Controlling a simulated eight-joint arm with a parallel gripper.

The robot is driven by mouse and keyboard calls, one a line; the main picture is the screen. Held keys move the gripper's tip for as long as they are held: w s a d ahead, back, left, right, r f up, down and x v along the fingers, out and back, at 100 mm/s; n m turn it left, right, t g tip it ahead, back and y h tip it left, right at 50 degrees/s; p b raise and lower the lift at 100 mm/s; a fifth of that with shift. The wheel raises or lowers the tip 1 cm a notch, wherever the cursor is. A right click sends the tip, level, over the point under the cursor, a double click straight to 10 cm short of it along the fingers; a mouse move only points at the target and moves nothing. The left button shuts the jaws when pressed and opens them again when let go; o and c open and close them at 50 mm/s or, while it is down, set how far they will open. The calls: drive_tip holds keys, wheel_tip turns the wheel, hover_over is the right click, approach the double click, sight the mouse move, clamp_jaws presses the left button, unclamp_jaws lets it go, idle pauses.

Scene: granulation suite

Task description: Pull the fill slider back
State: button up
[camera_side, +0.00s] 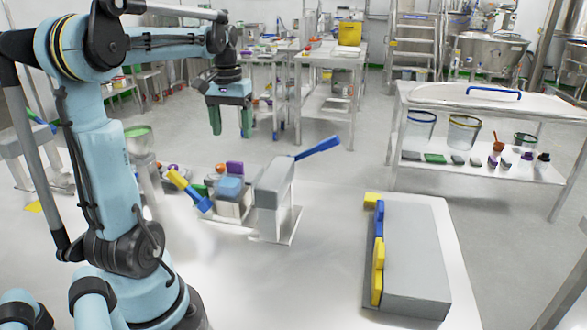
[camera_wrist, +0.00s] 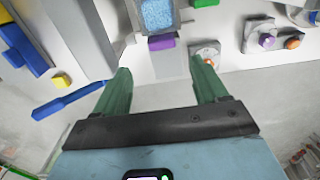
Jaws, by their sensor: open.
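A small machine with a grey housing (camera_side: 274,195) and a long blue lever (camera_side: 318,148) stands on the white bench. Beside the housing is a hopper with blue contents (camera_side: 229,188), also at the top of the wrist view (camera_wrist: 158,14). A purple block (camera_side: 234,168) sits at the hopper's side and shows in the wrist view (camera_wrist: 161,42); it may be the fill slider's grip, but no label shows. My gripper (camera_side: 230,122) is open and empty above the machine, its green fingers pointing down. In the wrist view the purple block lies just beyond the gap between my fingertips (camera_wrist: 162,68).
A yellow-and-blue handle (camera_side: 189,189) sticks out left of the hopper. A long grey box (camera_side: 415,260) with blue and yellow parts lies at the bench's right. Round knobs, one purple (camera_wrist: 267,41), stand near the machine. The blue lever (camera_wrist: 70,100) lies left of my fingers.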

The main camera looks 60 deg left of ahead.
sight(234, 162)
drive_tip(key=shift+s+a+f, duration=0.1)
drive_tip(key=shift+a, duration=0.1)
wheel_tip(234, 162, down, 12)
drive_tip(key=shift+r, duration=0.1)
idle(0.4)
drive_tip(key=shift+c, duration=0.4)
drive_tip(key=c, duration=1.1)
drive_tip(key=w+a, duration=0.7)
drive_tip(key=shift+w, duration=0.1)
drive_tip(key=o, duration=1.2)
wheel_tip(234, 162, up, 12)
drive_tip(key=shift+r, duration=0.1)
